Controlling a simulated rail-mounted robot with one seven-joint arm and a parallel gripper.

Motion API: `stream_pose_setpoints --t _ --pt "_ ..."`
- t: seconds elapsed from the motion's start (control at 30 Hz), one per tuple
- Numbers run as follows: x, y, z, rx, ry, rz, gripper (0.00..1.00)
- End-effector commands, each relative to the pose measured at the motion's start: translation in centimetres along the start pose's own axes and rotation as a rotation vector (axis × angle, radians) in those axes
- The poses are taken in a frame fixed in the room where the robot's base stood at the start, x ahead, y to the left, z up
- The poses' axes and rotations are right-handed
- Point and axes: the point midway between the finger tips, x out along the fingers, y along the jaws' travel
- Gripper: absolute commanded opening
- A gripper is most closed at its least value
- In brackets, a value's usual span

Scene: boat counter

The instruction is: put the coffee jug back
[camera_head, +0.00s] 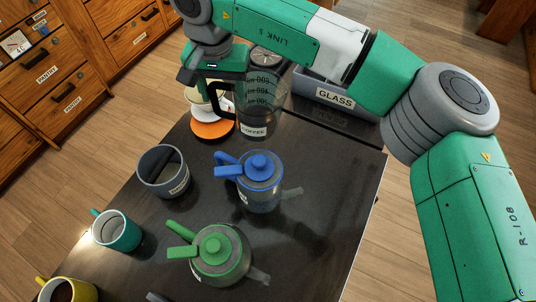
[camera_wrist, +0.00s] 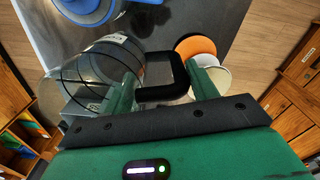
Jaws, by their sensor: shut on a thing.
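The coffee jug (camera_head: 260,103) is a clear glass jug with printed level marks, a COFFEE label and a black handle. My gripper (camera_head: 216,88) is at the far end of the dark counter, shut on the jug's handle. In the wrist view the black handle (camera_wrist: 160,92) lies between the two green fingers of my gripper (camera_wrist: 163,72), and the glass body (camera_wrist: 95,70) is to the left. The jug looks upright; whether its base touches the counter I cannot tell. Beside it is an orange disc (camera_head: 212,131) with a white cup-like piece (camera_head: 204,113), partly hidden by the handle and gripper.
A blue-lidded pot (camera_head: 260,178) and a green-lidded pot (camera_head: 218,255) stand nearer on the counter (camera_head: 335,215). A grey labelled pot (camera_head: 155,170), teal mug (camera_head: 115,230) and yellow mug (camera_head: 65,290) line the left. A GLASS bin (camera_head: 310,88) is behind right.

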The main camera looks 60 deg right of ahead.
Motion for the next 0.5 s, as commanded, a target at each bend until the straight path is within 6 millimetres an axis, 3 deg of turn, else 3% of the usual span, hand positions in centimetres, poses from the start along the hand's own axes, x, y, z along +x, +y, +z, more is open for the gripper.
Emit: stream_pose_setpoints --t 0.03,0.2,0.43,0.5 --pt "1.6 1.9 -1.6 0.079 -0.003 0.01 0.15" --pt "3.2 6.3 -4.9 0.257 -0.005 0.037 0.15" --pt "3.5 7.6 -5.7 0.311 -0.006 0.047 0.15" --pt "4.5 7.6 -5.6 0.309 -0.009 0.047 0.15"
